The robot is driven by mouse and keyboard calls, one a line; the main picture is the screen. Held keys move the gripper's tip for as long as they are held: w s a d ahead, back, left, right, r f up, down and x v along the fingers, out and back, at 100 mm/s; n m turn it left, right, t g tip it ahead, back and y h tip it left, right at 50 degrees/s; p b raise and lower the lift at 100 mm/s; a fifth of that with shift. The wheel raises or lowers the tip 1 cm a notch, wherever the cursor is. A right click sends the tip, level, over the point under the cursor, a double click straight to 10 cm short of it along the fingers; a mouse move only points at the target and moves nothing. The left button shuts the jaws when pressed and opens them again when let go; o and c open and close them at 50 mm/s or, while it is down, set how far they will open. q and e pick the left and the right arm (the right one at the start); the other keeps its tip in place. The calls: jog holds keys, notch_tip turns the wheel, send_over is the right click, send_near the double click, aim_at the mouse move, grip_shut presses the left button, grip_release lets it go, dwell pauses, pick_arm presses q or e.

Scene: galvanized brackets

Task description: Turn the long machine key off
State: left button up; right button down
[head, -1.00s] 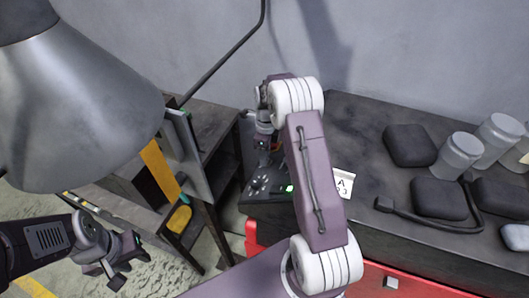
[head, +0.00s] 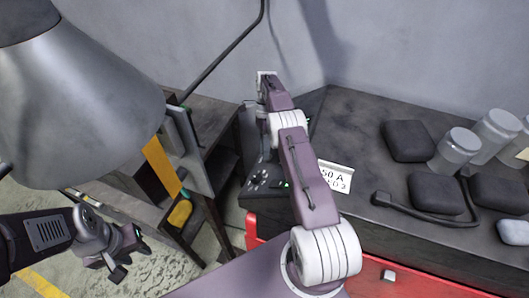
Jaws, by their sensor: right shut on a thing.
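My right arm reaches away over the control panel (head: 262,181) at the bench's left end. My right gripper (head: 267,77) is at the arm's far end near the wall, small and mostly hidden by the arm. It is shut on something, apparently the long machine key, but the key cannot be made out. The panel carries several pale buttons and a lit green indicator (head: 286,184). My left gripper (head: 130,257) is open and empty at the lower left, above the floor and far from the panel.
Black cases (head: 408,141), grey jars (head: 456,151) and a dark bent bar (head: 425,215) lie on the bench (head: 350,120). A dark shelf unit (head: 215,130) stands left. A large grey lamp-like cone (head: 75,110) blocks the upper left.

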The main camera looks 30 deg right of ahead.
dwell(0.4)
jog(key=c, duration=1)
grip_release()
